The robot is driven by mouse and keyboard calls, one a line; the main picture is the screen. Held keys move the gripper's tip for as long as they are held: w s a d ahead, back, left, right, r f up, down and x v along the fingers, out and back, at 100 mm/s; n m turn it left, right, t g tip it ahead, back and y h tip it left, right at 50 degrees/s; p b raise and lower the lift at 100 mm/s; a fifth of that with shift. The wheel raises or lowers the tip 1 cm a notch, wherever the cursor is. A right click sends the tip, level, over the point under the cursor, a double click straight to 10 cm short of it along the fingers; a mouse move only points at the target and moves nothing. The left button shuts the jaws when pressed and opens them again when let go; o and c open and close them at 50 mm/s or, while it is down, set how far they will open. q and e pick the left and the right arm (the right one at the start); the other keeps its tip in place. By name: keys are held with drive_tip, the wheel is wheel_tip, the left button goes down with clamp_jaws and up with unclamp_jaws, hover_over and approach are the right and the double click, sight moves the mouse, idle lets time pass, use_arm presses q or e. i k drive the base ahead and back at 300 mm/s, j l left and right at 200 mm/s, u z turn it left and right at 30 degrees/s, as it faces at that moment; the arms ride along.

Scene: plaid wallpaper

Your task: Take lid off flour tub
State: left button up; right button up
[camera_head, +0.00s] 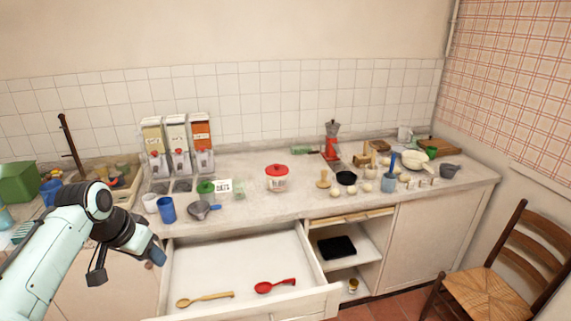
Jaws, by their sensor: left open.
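A clear tub (277,185) with a red lid (276,169) stands upright on the middle of the counter; the lid sits on top of it. Its label is too small to read, so I cannot tell for sure that it is the flour tub. A small green lid or green-topped jar (206,187) is to its left, beside a white card (223,186). My left gripper (154,257) is open in front of the counter, low at the left and well away from the red-lidded tub. My right gripper is out of view.
An open drawer (235,260) sticks out below the counter, with a wooden spoon (205,299) and a red spoon (275,286). Dispensers (177,137), a blue cup (167,209) and a small grey pan (203,209) stand left of the tub. A chair (520,250) is at right.

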sight(276, 170)
drive_tip(key=i+l+u, duration=0.1)
drive_tip(key=i+l, duration=0.8)
drive_tip(key=i+l+u, duration=0.1)
drive_tip(key=i+l, duration=0.8)
drive_tip(key=i+l+u, duration=0.5)
drive_tip(key=i+j, duration=0.1)
